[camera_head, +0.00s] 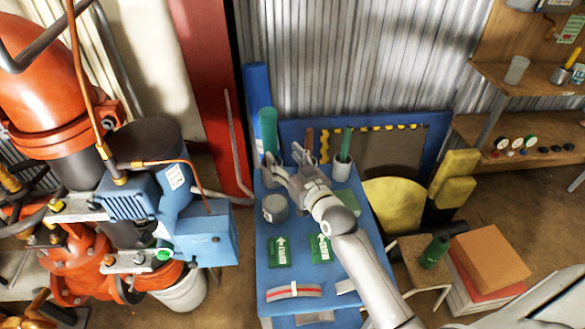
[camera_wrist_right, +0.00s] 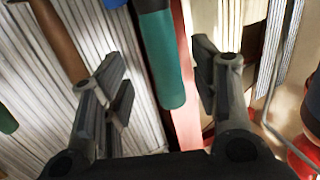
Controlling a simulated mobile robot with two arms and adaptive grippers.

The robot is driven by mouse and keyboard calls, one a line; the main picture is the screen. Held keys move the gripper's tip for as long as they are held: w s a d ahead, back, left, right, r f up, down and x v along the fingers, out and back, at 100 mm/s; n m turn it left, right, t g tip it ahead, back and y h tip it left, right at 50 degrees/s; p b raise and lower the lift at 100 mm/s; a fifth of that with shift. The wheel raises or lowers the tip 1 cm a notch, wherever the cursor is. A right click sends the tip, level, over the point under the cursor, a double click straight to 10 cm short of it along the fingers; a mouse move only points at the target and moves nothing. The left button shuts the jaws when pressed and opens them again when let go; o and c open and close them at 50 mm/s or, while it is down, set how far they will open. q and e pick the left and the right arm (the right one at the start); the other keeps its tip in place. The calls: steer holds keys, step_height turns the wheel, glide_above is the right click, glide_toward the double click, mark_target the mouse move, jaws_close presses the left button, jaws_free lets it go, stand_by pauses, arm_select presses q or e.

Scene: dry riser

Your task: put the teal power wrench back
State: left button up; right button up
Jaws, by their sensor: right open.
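A teal cylinder (camera_head: 268,130), which looks like the teal power wrench, stands upright at the back left corner of the blue table (camera_head: 272,226). Its lower end is hidden in the head view. My right gripper (camera_head: 287,163) is over the back of the table, just right of the cylinder. In the right wrist view the teal cylinder (camera_wrist_right: 168,62) shows between the two open fingers of the right gripper (camera_wrist_right: 160,78), with a dark blue part at the picture's top edge. I cannot tell how far beyond the fingertips it is. My left gripper is out of view.
A grey round can (camera_head: 275,208) and green cards (camera_head: 279,252) lie nearer. Orange and blue pump machinery (camera_head: 165,205) stands left; a stool (camera_head: 420,262) stands right.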

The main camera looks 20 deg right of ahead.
steer(key=s, duration=0.3)
steer(key=shift+s+d, duration=0.2)
steer(key=shift+s, duration=0.1)
stand_by(0.3)
